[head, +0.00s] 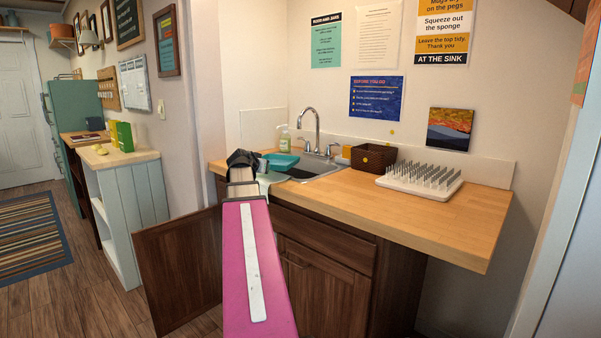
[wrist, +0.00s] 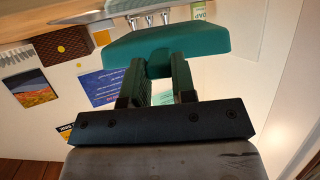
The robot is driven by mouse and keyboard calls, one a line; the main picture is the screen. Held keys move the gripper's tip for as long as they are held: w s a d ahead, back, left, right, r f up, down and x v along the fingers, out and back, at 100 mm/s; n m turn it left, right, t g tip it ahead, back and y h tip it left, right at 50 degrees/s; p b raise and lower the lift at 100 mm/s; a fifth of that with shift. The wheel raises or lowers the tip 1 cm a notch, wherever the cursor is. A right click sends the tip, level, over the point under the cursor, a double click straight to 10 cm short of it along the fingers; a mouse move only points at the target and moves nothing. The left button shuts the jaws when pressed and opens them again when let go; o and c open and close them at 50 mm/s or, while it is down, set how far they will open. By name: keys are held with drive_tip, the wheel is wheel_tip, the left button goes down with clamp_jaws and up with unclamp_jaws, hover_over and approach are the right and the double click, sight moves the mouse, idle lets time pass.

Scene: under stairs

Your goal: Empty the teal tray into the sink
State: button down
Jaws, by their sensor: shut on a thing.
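The teal tray (head: 283,160) is over the left part of the metal sink (head: 326,170) in the head view. In the wrist view the tray (wrist: 190,43) fills the upper middle. My gripper (wrist: 159,78) is shut on a narrow teal part at its near side. In the head view my gripper (head: 257,163) is at the tray's left end, partly hidden by my arm. I cannot see what the tray holds. Whether it touches the sink's rim is unclear. The wrist picture is upside down.
A faucet (head: 316,130) and a soap bottle (head: 285,139) stand behind the sink. A brown basket (head: 373,159) and a white peg rack (head: 420,181) are to the right. The front of the wooden counter (head: 400,215) is clear. A cabinet door (head: 180,268) hangs open below.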

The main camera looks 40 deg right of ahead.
drive_tip(key=s+d+m+g, duration=0.1)
drive_tip(key=s+d, duration=0.3)
drive_tip(key=s+d+m+g+h, duration=0.1)
drive_tip(key=s+d+m+g, duration=0.1)
drive_tip(key=s+d, duration=0.2)
drive_tip(key=s+d+m+g, duration=0.1)
drive_tip(key=s+d+g, duration=0.1)
drive_tip(key=s+d, duration=0.2)
drive_tip(key=shift+d+r+m+h, duration=0.2)
drive_tip(key=shift+r+m+h, duration=0.1)
drive_tip(key=shift+r+m, duration=0.1)
